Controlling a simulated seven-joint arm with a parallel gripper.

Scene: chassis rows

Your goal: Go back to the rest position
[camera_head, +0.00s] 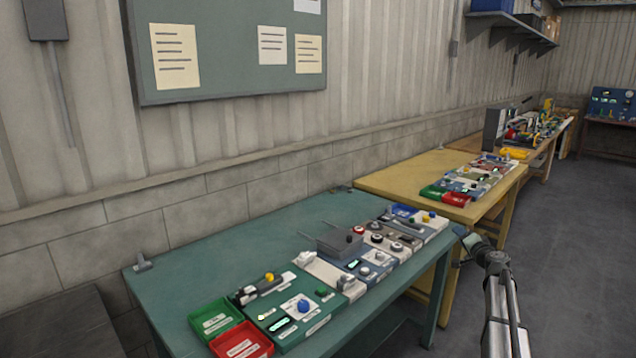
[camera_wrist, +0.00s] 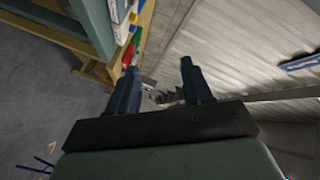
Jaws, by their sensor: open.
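My gripper (camera_wrist: 157,82) is open and empty in the wrist view, its two dark fingers apart with only the room behind them. In the head view my gripper (camera_head: 462,240) is at the right, beside the right edge of the green table (camera_head: 190,265), and my grey arm runs down to the bottom edge. The fingertips are small there. I see no contact between the gripper and the table or the things on it.
On the green table stand panels with knobs and switches, a green tray (camera_head: 212,318) and a red tray (camera_head: 240,343). A yellow table (camera_head: 400,180) with more panels stands behind. The grey floor (camera_head: 570,220) at the right is clear. A board (camera_head: 225,50) hangs on the wall.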

